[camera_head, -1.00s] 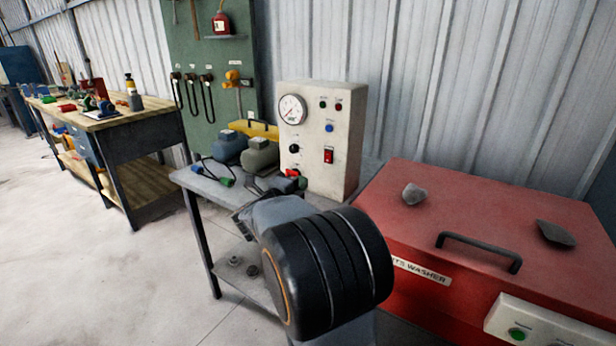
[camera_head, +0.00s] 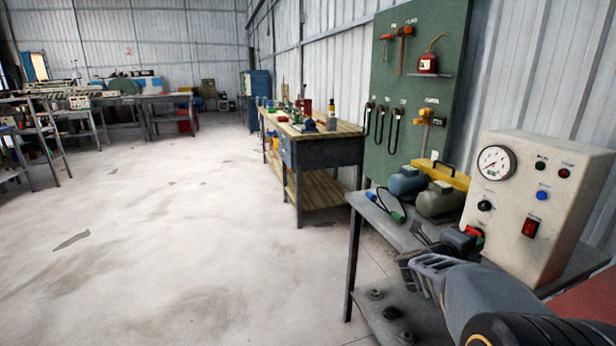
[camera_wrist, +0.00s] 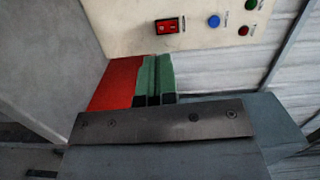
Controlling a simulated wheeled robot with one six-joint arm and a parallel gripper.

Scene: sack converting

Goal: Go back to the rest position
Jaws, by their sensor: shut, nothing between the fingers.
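My gripper (camera_head: 422,262) shows at the lower right of the head view, in front of the small grey bench. Its fingertips are hard to make out there. In the wrist view its fingers (camera_wrist: 154,80) are close together, shut with nothing between them, pointing toward the cream control box (camera_wrist: 190,25). In the head view the control box (camera_head: 535,195) stands on the bench, upright, with a gauge, coloured buttons and a red switch. My arm hides part of the bench.
The small bench (camera_head: 400,235) carries two motors (camera_head: 438,200), a yellow case (camera_head: 445,173) and a cable with a green end (camera_head: 398,216). A tool board (camera_head: 405,75) stands behind. A wooden workbench (camera_head: 345,130) is farther back. The floor (camera_head: 180,240) to the left is wide and clear.

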